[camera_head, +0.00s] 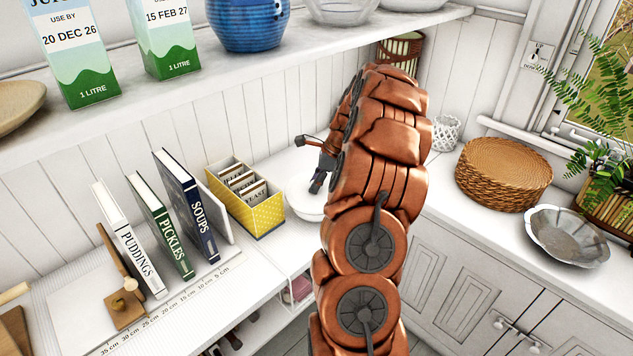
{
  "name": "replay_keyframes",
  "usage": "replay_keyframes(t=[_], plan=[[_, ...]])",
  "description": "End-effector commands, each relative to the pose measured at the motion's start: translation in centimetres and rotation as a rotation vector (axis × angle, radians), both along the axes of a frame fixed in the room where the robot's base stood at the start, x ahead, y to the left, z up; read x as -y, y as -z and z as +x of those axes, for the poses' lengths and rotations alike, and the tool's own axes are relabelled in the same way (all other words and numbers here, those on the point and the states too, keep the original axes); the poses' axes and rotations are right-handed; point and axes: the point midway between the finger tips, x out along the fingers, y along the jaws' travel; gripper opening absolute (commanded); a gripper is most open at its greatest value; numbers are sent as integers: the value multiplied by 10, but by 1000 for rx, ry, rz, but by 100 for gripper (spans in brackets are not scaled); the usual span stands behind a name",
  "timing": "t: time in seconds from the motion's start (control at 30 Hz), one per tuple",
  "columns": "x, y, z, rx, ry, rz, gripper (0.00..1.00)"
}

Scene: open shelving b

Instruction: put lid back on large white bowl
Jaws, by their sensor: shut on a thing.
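A white bowl (303,205) stands on the white counter, just right of the yellow box and partly behind my arm. My gripper (318,183) shows only in part, as dark fingers low over the bowl. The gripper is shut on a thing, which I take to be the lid. My copper arm hides most of the grip and the right side of the bowl. The lid's outline cannot be told apart from the white bowl and counter, nor can I tell whether it touches the bowl's rim.
A yellow box (262,217) of cards stands close left of the bowl. Upright books (188,207) are further left. A shelf (300,50) with cartons and a blue pot (248,25) hangs above. A wicker basket (503,172) and a metal dish (566,235) are on the right counter.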

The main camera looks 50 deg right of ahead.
Motion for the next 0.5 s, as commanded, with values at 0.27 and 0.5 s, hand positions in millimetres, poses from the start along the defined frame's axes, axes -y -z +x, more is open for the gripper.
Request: replay_keyframes(t=[0.27, 0.5], plan=[[0, 0, 0, 0, 0, 0, 36], [0, 0, 0, 0, 0, 0, 58]])
